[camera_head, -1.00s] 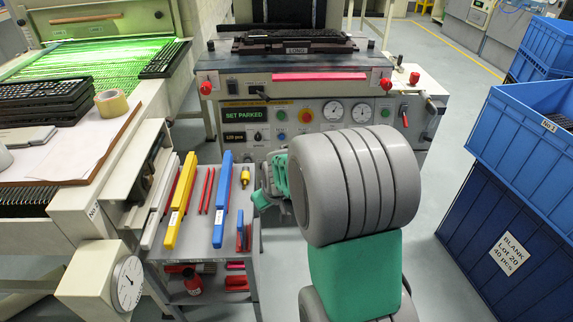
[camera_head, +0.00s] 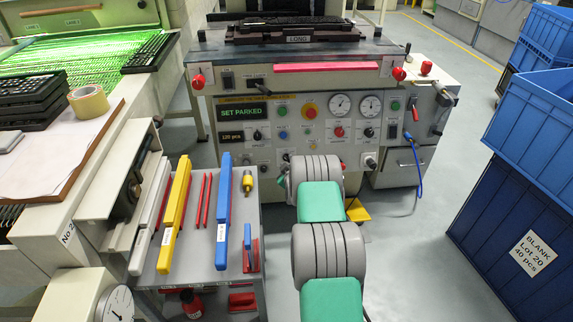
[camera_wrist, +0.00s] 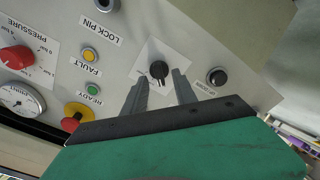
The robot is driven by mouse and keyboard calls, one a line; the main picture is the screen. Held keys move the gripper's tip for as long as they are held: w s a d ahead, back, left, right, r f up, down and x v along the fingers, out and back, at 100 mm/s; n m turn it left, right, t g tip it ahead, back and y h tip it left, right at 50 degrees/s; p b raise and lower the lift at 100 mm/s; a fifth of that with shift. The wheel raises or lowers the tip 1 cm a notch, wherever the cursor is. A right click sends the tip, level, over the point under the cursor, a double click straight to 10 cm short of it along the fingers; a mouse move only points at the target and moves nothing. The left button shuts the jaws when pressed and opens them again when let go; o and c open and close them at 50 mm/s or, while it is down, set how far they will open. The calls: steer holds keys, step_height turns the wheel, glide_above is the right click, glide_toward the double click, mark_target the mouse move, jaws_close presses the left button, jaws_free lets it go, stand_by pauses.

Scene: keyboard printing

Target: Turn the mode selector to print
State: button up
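A black rotary knob (camera_wrist: 159,70) on a white scale plate shows in the wrist view, on the pale machine panel. It looks like the mode selector, but its lettering is too small to read. My gripper (camera_wrist: 160,80) is open, with one finger on each side of the knob's near edge. I cannot tell whether either finger touches it.
Near the knob are another black knob (camera_wrist: 217,76), a green READY button (camera_wrist: 92,89), a FAULT button (camera_wrist: 89,55) and a red emergency button (camera_wrist: 76,115). A grey cart (camera_head: 205,265) with coloured bars stands left of my arm. Blue crates (camera_head: 520,215) stand at the right.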

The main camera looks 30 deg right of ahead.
steer(key=shift+w+d+f, duration=0.15)
steer(key=shift+w+d, duration=0.15)
steer(key=shift+w, duration=0.3)
steer(key=shift+c, duration=0.5)
jaws_close()
